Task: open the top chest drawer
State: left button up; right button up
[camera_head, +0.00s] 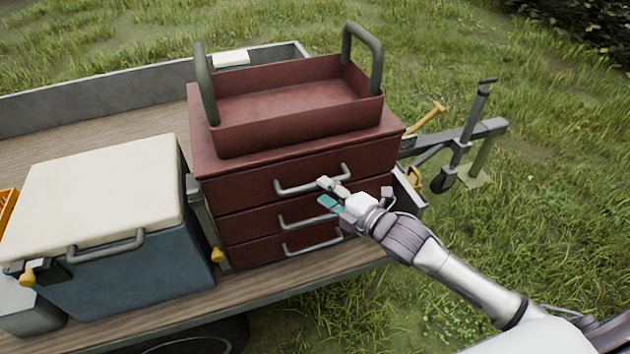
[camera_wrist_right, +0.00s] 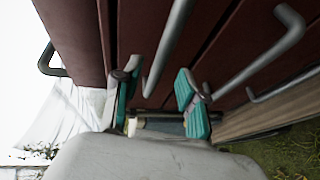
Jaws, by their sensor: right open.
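The dark red chest (camera_head: 222,244) stands on the trailer bed with its drawers shut. The top drawer (camera_head: 238,188) is flush with the front, and its grey bar handle (camera_head: 294,189) runs across it. My right gripper (camera_head: 327,193) is open at the right part of this handle. In the right wrist view, the top handle (camera_wrist_right: 168,48) passes between the two teal-padded fingers (camera_wrist_right: 158,80), which are apart. I cannot tell whether either finger touches it. My left gripper is not in view.
A red tray (camera_head: 295,127) with two upright handles sits on the chest. A blue cooler (camera_head: 130,255) with a cream lid (camera_head: 100,190) stands left of it. Two lower drawer handles (camera_head: 308,220) lie just below my right gripper. Grass (camera_head: 530,220) is open to the right.

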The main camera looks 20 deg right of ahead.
aim_at(317, 187)
jog(key=shift+x, duration=2.15)
grip_shut()
